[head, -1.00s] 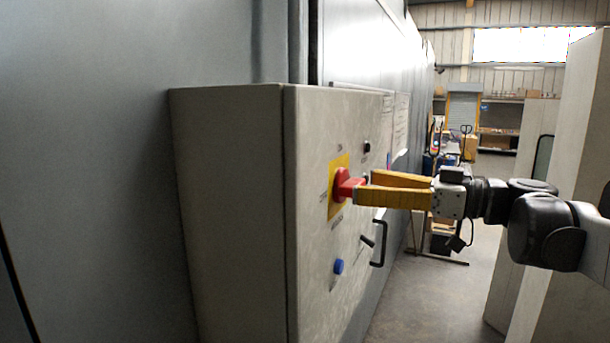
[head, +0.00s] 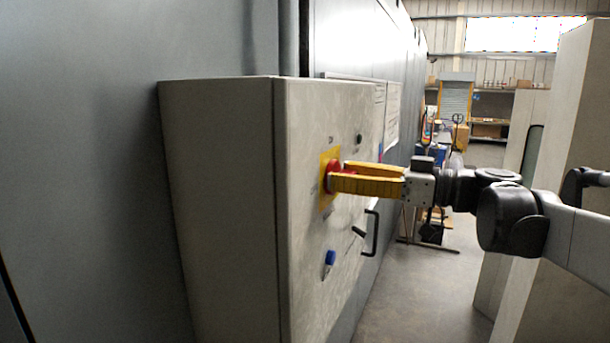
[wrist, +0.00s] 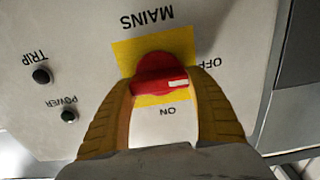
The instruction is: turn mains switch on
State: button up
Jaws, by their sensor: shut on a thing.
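The mains switch is a red rotary knob (head: 331,169) on a yellow plate (head: 324,199), on the front of a grey control box (head: 225,190). In the wrist view the red knob (wrist: 160,75) sits between my yellow fingers, over the yellow plate (wrist: 124,57). The labels MAINS, OFF and ON show upside down around it. A white mark on the knob's grip lies toward the right. My gripper (head: 340,176) is shut on the knob, one finger on each side. In the head view the fingers hide part of the knob.
Below the knob are a blue button (head: 330,257), a small lever (head: 359,232) and a black door handle (head: 371,233). A dark TRIP button (wrist: 41,76) and a POWER button (wrist: 68,116) sit beside the plate.

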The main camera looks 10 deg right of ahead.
jog(key=shift+m, duration=0.3)
jog(key=m+b, duration=0.1)
jog(key=m, duration=0.3)
jog(key=shift+w+d, duration=0.1)
jog(key=m, duration=0.2)
jog(key=m+b, duration=0.1)
jog(key=m, duration=0.1)
jog(key=shift+w+d+f+m+b, duration=0.1)
jog(key=shift+f+m+b, duration=0.05)
jog(key=shift+m+b, duration=0.15)
jog(key=m+b, duration=0.1)
jog(key=m, duration=0.3)
jog(key=shift+f, duration=0.1)
jog(key=m, duration=0.4)
jog(key=shift+w+f+b, duration=0.1)
jog(key=shift+b, duration=0.25)
jog(key=shift+m, duration=0.4)
jog(key=o, duration=1.2)
jog(key=shift+c, duration=0.2)
